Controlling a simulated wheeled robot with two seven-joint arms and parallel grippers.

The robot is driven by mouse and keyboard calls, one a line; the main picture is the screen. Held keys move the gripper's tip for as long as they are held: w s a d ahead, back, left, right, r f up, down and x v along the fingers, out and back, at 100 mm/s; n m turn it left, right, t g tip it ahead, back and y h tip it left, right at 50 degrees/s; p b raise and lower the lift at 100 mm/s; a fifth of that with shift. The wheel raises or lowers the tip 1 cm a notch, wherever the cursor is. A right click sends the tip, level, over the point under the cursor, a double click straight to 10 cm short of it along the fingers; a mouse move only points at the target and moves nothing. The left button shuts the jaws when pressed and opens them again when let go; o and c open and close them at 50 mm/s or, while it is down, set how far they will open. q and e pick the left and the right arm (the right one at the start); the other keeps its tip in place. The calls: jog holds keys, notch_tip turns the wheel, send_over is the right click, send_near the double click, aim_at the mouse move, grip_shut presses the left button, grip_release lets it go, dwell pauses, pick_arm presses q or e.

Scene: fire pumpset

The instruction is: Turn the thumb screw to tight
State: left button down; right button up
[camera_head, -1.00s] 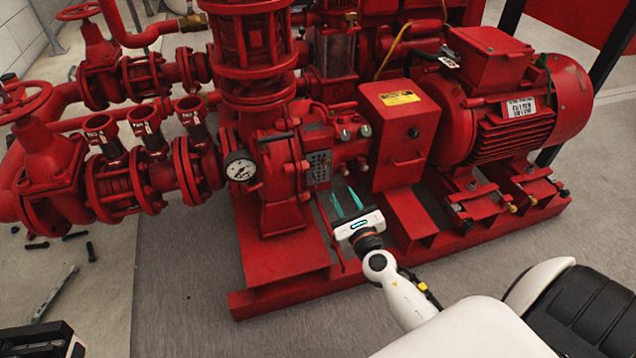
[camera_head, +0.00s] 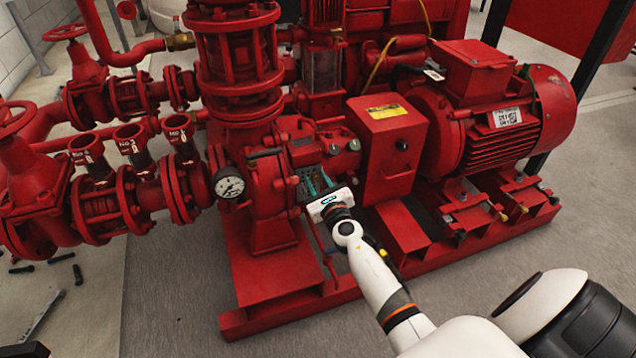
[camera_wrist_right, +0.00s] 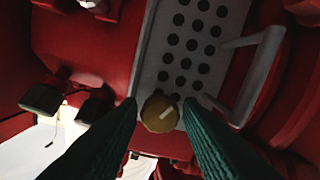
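The thumb screw (camera_wrist_right: 160,113) is a round brass knob with a pale line across its face. It sits at the end of a grey perforated plate (camera_wrist_right: 152,66) in the right wrist view. My right gripper (camera_wrist_right: 161,102) is open, with one dark green finger on each side of the knob. I cannot tell whether either finger touches it. In the head view my right gripper (camera_head: 309,186) reaches the front of the red pump, just below the plate (camera_head: 309,181); the knob is too small to make out there. My left gripper is not in view.
A pressure gauge (camera_head: 230,187) is left of the gripper, and a red box (camera_head: 390,150) is to its right. A pale bar handle (camera_wrist_right: 258,72) stands close to the right finger. The red base frame (camera_head: 290,300) lies below.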

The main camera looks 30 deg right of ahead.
grip_shut()
